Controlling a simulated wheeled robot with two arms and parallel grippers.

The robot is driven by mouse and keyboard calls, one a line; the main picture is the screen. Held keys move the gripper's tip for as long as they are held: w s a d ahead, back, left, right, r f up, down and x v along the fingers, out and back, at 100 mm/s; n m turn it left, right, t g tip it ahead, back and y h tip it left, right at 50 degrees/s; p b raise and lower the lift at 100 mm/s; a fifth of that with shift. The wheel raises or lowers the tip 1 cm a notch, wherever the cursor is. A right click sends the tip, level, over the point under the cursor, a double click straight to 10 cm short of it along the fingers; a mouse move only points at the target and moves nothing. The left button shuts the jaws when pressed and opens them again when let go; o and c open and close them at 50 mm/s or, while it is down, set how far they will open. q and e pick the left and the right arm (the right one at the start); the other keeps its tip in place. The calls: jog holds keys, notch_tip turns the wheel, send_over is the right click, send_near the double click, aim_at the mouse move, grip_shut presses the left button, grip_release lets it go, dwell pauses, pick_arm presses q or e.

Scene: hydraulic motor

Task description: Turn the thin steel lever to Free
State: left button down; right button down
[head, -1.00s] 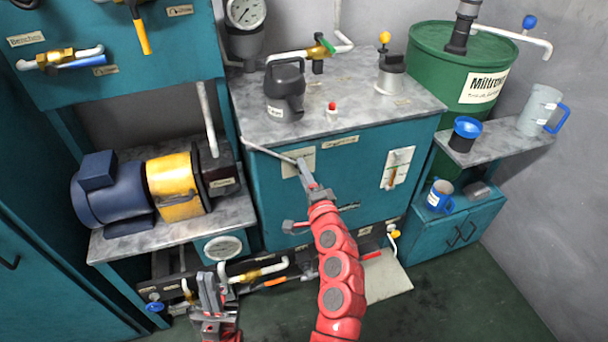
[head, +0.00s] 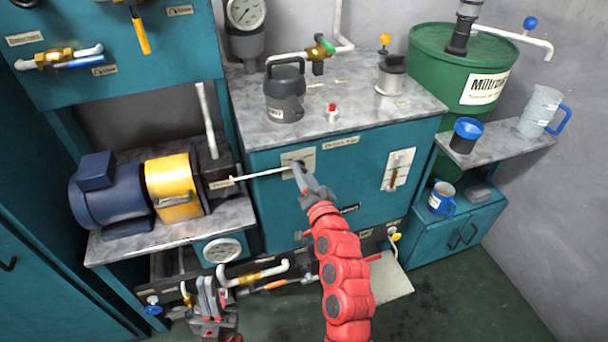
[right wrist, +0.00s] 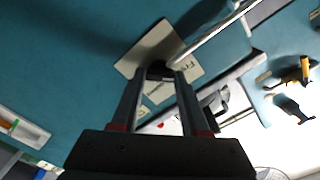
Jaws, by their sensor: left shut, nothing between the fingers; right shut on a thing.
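The thin steel lever (head: 262,173) sticks out to the left from a pale label plate (head: 309,158) on the teal cabinet front, its free end slightly lower than its pivot end. My right gripper (head: 299,172) is shut on the lever at its pivot end, over the plate. In the right wrist view, the lever (right wrist: 222,31) runs from the dark hub between my fingertips (right wrist: 160,72) to the upper right. The plate (right wrist: 150,50) there has lettering, partly hidden, that seems to read Free. My left gripper (head: 209,290) is shut and empty, low at the front left.
The teal cabinet's marble top (head: 350,105) holds a dark jug (head: 285,95) and a red button (head: 332,112). A blue and yellow motor (head: 172,187) stands left of the lever's free end. A switch plate (head: 398,169) is to the right. Pipes and valves run below.

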dwell(0.5)
jog(key=shift+c, duration=2)
grip_release()
jog(key=p+v, duration=0.3)
jog(key=v, duration=1.4)
jog(key=shift+s, duration=0.2)
